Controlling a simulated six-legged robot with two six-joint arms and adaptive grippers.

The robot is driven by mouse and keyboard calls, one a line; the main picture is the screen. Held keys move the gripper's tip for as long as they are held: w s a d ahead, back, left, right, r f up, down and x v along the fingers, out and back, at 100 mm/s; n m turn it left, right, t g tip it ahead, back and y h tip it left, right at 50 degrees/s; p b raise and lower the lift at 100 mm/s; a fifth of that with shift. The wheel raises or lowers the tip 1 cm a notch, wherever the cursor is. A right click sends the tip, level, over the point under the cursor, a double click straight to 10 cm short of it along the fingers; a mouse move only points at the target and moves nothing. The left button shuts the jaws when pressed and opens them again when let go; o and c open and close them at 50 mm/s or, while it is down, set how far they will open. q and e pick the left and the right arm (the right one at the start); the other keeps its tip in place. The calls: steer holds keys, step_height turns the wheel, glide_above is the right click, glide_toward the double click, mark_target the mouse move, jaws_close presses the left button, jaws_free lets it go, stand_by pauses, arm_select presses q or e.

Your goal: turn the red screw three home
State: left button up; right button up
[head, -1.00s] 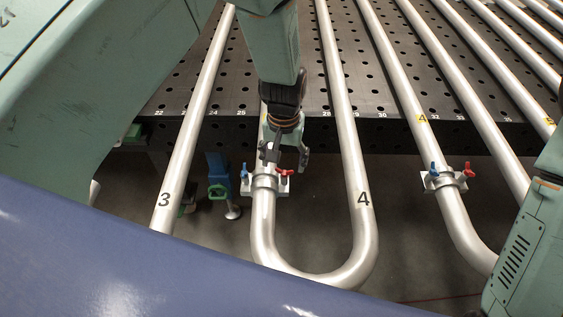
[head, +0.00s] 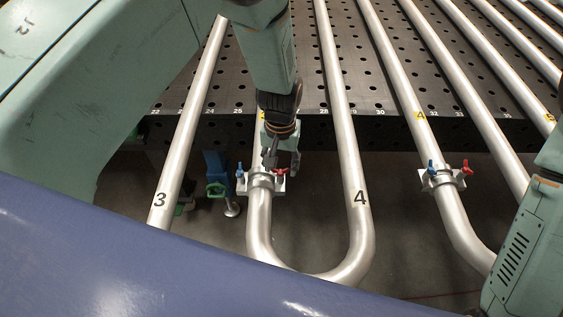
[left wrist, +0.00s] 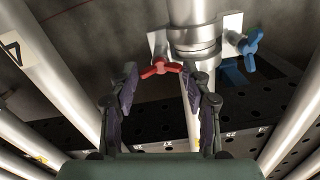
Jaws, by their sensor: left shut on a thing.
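The red screw (head: 279,172) is a small winged handle on the right side of a pale clamp (head: 251,186) around a steel pipe, left of the pipe marked 4. My left gripper (head: 282,160) reaches down from above and is at this red screw. In the left wrist view the red screw (left wrist: 160,68) sits between the two fingertips of my left gripper (left wrist: 161,74), which is shut on it. The fingers partly cover the screw's ends. A blue screw (head: 240,171) is on the clamp's other side; it also shows in the left wrist view (left wrist: 250,47). My right gripper is not in view.
A second clamp (head: 441,182) with its own blue and red screws sits on a pipe to the right. Pipes marked 3 (head: 184,146) and 4 (head: 346,130) run on either side of my left gripper. A black perforated table (head: 300,60) lies behind.

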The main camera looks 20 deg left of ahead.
arm_select(q)
steer(key=shift+s+a+r, duration=0.1)
steer(key=shift+s+r, duration=0.1)
steer(key=c, duration=0.4)
steer(key=shift+o, duration=0.2)
steer(key=shift+w, duration=0.2)
stand_by(0.6)
steer(key=o, duration=1.2)
steer(key=shift+s, duration=0.1)
step_height(320, 180, up, 12)
steer(key=shift+f, duration=0.1)
